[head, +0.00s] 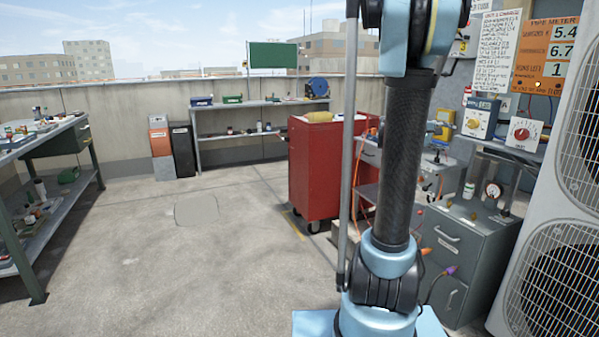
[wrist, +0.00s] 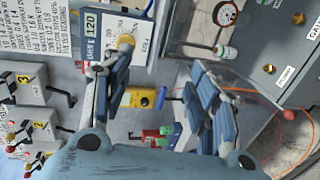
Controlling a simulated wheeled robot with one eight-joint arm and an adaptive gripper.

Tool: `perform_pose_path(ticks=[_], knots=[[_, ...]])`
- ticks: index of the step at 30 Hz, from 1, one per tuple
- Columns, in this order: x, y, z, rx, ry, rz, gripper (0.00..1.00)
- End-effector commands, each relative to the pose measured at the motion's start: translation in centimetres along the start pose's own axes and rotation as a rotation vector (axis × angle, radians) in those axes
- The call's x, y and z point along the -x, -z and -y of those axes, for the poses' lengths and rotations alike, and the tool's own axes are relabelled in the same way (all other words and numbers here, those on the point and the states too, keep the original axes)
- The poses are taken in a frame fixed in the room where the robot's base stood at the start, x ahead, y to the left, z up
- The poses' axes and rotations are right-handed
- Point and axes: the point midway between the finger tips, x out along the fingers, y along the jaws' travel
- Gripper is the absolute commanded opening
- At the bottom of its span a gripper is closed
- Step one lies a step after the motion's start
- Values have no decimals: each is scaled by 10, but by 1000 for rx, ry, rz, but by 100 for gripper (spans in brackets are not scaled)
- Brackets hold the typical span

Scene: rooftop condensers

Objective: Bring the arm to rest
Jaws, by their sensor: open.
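My gripper (wrist: 160,72) shows in the wrist view with its two blue-and-black fingers spread well apart. Nothing is held between them. Past the fingers are a box with a round yellow knob (wrist: 126,41) and a yellow device (wrist: 143,98), seen at a sideways tilt. I cannot tell how far the fingertips are from them. In the head view my arm (head: 392,160) rises upright at the right of centre and runs out of the top of the picture. My gripper is not visible there.
A grey cabinet (head: 458,250) and a condenser unit (head: 560,180) stand close on the right. A red tool cart (head: 312,170) stands behind my arm. An orange meter board (head: 547,52) hangs upper right. A workbench (head: 40,140) is at left. The floor between is mostly clear.

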Motion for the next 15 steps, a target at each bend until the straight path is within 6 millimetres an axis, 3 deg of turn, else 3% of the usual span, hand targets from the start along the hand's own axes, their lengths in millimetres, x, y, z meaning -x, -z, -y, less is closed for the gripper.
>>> perform_pose_path(ticks=[15], knots=[[138,-64,117,-277,461,11,54]])
